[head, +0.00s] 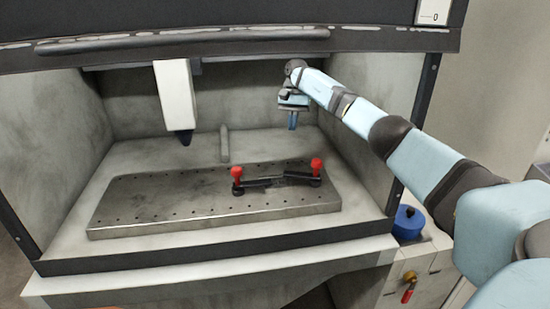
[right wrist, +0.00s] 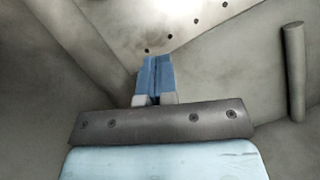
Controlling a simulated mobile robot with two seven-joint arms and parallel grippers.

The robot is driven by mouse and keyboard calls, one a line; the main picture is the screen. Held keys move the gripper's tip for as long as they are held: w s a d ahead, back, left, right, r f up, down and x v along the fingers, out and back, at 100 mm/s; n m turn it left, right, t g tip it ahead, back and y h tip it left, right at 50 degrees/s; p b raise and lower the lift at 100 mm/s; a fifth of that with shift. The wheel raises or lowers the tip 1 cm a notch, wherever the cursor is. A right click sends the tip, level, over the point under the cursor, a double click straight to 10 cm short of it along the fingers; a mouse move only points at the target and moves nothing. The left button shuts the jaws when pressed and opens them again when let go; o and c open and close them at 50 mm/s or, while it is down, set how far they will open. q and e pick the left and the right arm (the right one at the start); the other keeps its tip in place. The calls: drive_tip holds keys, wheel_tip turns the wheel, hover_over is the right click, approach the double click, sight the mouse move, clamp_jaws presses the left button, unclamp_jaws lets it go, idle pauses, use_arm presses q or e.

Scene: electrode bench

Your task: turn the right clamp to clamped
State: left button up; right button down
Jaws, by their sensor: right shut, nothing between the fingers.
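The right clamp (head: 317,167) has a red knob on a black base, and stands near the right end of the perforated metal plate (head: 150,205). A similar left clamp (head: 237,175) with a red knob stands to its left. My right gripper (head: 292,126) hangs inside the enclosure, behind and above the right clamp and apart from it. Its blue fingers are together and empty; they also show in the right wrist view (right wrist: 157,62). Neither clamp shows in the right wrist view. I cannot tell the right clamp's exact setting. My left gripper is not in view.
A dark bar (head: 272,181) lies between the clamps on the plate. A white spindle head (head: 175,90) with a dark tip hangs over the plate's left part. A grey post (head: 224,143) stands behind the plate. Enclosure walls flank both sides. The plate's left half is clear.

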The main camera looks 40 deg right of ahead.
drive_tip(key=p+x, duration=0.1)
drive_tip(key=x, duration=0.8)
drive_tip(key=shift+s+a, duration=0.1)
drive_tip(key=shift+s, duration=0.15)
drive_tip(key=shift+s+a+f+p, duration=0.15)
drive_tip(key=shift+s+a+p, duration=0.3)
drive_tip(key=shift+a, duration=0.1)
drive_tip(key=shift+s+a+f+p, duration=0.15)
drive_tip(key=shift+s+a+p, duration=0.25)
drive_tip(key=shift+a, duration=0.2)
drive_tip(key=shift+s+a, duration=0.4)
drive_tip(key=shift+a, duration=0.05)
